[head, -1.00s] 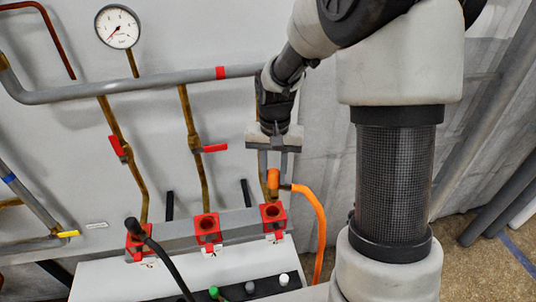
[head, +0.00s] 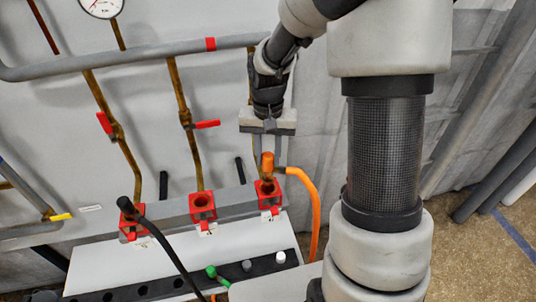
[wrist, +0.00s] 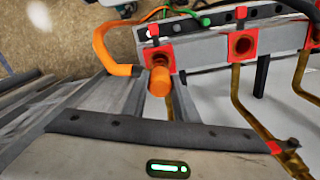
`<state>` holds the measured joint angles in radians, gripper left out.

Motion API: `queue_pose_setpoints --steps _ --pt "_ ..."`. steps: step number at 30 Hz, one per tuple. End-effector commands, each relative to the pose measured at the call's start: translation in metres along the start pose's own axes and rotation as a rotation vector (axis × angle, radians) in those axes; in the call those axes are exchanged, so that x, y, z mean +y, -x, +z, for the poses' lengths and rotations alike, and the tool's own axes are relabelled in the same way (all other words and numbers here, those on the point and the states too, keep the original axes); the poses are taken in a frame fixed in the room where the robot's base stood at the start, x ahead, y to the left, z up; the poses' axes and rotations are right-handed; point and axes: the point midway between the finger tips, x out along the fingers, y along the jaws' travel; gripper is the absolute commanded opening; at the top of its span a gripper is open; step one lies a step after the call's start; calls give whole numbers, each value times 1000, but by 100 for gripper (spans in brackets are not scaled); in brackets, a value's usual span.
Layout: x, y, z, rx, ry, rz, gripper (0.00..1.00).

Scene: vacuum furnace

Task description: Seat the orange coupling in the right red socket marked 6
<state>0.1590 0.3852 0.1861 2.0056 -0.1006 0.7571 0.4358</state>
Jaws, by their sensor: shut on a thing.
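My gripper (head: 266,150) is shut on the orange coupling (head: 268,163), an upright orange cylinder with an orange hose leading off to the right. The right red socket (head: 268,188) is the rightmost of the red sockets on the grey bar. The coupling's lower end is just above this socket's mouth, which still shows dark in part. I cannot tell whether they touch. In the wrist view the coupling (wrist: 160,80) sits between the finger ends, with the red socket (wrist: 154,54) just beyond it. The socket's number is too small to read.
The middle red socket (head: 202,205) is empty. A black plug (head: 126,206) with a black cable stands in the left one. A sloped panel below holds a green plug (head: 211,271) and a white knob (head: 280,257). Pipes and red valve handles (head: 207,124) stand behind.

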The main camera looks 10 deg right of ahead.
Motion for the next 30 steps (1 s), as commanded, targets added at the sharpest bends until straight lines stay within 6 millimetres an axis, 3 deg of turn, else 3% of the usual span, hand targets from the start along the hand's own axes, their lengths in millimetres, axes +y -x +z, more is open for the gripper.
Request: queue_pose_setpoints --steps 30 --pt "0 -53 0 1 0 0 0"
